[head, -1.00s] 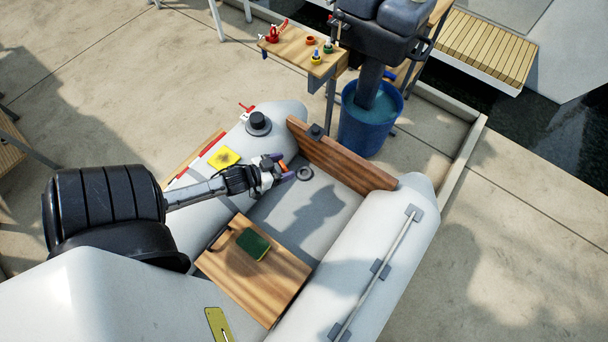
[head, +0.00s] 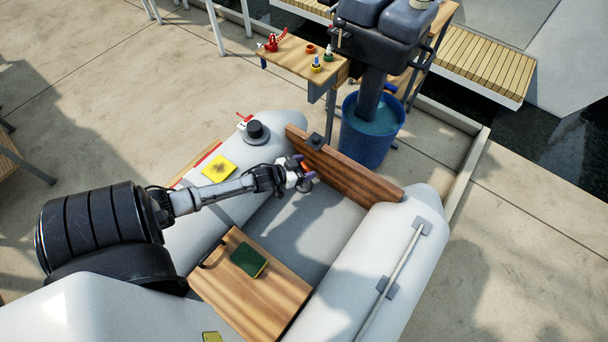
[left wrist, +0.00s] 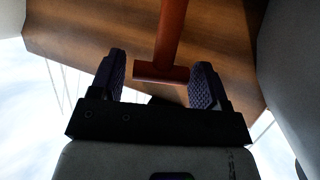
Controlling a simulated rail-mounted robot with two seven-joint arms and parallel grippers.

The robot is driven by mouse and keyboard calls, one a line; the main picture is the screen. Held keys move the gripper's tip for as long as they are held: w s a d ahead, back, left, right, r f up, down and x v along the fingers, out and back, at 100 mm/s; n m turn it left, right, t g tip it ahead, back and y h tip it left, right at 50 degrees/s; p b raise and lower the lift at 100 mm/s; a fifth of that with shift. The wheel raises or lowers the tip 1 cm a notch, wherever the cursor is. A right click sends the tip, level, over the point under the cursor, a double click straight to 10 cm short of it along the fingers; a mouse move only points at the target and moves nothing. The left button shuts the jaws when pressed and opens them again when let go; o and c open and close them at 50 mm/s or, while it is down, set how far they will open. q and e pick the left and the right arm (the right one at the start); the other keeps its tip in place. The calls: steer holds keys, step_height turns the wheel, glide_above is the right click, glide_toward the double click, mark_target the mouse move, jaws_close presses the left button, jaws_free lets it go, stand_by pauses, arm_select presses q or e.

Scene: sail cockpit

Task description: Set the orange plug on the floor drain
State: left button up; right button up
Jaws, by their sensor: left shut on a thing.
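My left gripper (head: 300,179) reaches into the inflatable boat from the left, near the foot of the wooden transom (head: 350,172). It is shut on the orange plug (head: 305,167), of which only a small part shows in the head view. In the left wrist view the plug's T-shaped piece (left wrist: 170,35) sits between the two dark ribbed fingers (left wrist: 161,80). The grey ring of the floor drain (head: 308,185) is mostly hidden under the gripper; I cannot tell whether the plug touches it. My right gripper is not in view.
A wooden seat (head: 252,284) with a green sponge (head: 249,261) lies in front. Grey tubes (head: 385,255) flank the floor. A yellow cloth (head: 218,169) is on the left tube. A blue bucket (head: 368,140) and a small side table (head: 292,62) stand beyond the transom.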

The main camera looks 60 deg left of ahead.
arm_select(q)
step_height(320, 180, down, 4)
steer(key=shift+r+b, duration=0.2)
steer(key=shift+b, duration=0.75)
steer(key=shift+f, duration=0.25)
steer(key=o, duration=1)
steer(key=shift+f, duration=0.15)
steer(key=shift+s+r, duration=0.15)
steer(key=shift+r, duration=0.1)
steer(key=p+v, duration=0.2)
steer(key=v, duration=0.5)
steer(key=shift+s+p, duration=0.15)
steer(key=shift+p, duration=0.2)
